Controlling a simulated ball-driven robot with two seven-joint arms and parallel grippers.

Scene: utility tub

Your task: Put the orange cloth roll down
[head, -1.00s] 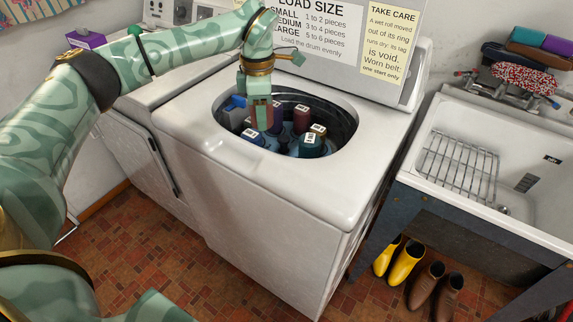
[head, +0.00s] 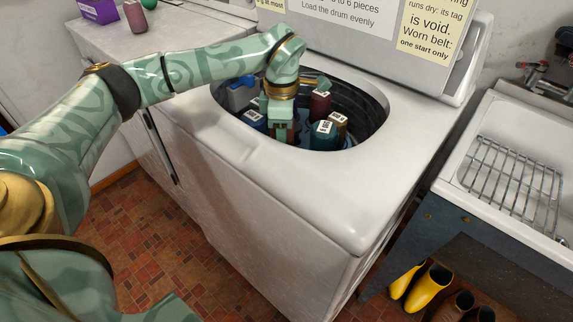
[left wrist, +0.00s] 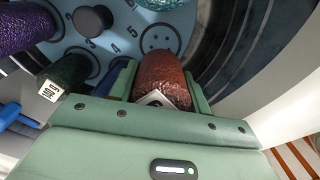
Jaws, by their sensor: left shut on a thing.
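My left gripper (head: 279,124) reaches down into the round tub opening of the white washer (head: 300,195). It is shut on a rust-orange cloth roll (left wrist: 161,72), which has a white tag at its near end. In the left wrist view the roll sits between the green jaws, over a pale blue plate (left wrist: 75,48) with numbered spots, near a ring of small holes. Whether its lower end touches the plate is hidden. In the head view the arm and jaws mostly cover the roll. My right gripper is not in view.
Around it in the tub stand a teal roll (head: 323,136), a maroon roll (head: 320,104), an olive roll (head: 339,121) and a blue roll (head: 253,120). A dark knob (left wrist: 93,19) rises from the plate.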

